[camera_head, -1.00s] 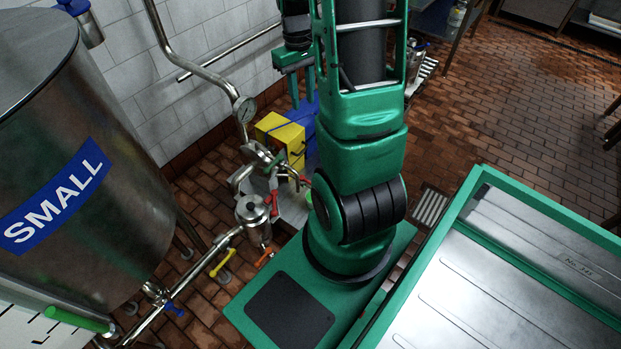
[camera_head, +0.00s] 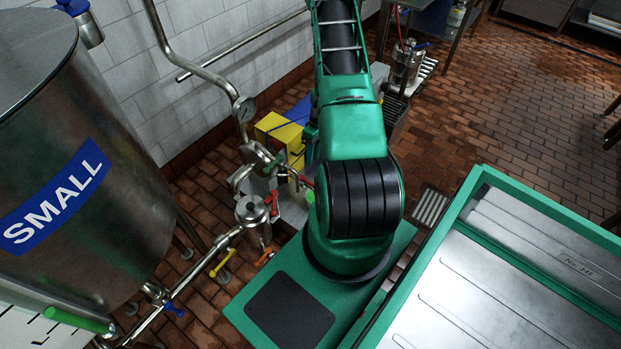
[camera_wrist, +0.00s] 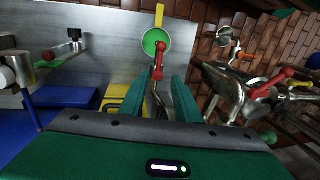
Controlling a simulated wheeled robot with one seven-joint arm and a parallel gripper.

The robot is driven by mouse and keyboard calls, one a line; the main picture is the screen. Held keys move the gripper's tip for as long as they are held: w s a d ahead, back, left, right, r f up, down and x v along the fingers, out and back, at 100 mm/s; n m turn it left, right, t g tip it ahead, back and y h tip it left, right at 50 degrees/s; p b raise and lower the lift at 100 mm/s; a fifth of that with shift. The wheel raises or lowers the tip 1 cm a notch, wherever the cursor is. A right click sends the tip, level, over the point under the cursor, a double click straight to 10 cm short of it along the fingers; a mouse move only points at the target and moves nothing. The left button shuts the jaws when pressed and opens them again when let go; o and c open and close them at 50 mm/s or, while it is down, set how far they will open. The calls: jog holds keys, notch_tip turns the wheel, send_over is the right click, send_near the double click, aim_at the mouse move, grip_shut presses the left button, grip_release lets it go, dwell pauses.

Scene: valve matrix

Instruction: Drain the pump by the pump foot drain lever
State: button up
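In the wrist view my gripper (camera_wrist: 160,82) is open, with its two green fingers apart and nothing held between them. A red lever (camera_wrist: 158,62) stands just beyond the gap between the fingertips, in front of a green disc (camera_wrist: 155,41); a yellow lever (camera_wrist: 159,15) is above it. An orange lever (camera_wrist: 246,56) and another red lever (camera_wrist: 272,83) are to the right. In the head view the orange lever (camera_head: 264,256) is low beside the steel filter pot (camera_head: 252,210). I cannot tell which lever is the pump foot drain. My gripper is hidden behind my arm there.
Steel piping and fittings (camera_wrist: 222,84) lie close right of the fingers. A yellow box (camera_head: 279,133) is by the wall beside blue parts. The SMALL tank (camera_head: 85,150) fills the left. Brick floor (camera_head: 520,110) is open at upper right.

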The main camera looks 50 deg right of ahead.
aim_at(310, 183)
jog(key=f, duration=0.4)
jog(key=a+f, duration=0.1)
jog(key=f, duration=0.3)
jog(key=a+f, duration=0.1)
jog(key=f, duration=0.3)
jog(key=shift+s+f, duration=0.2)
jog(key=shift+s, duration=0.05)
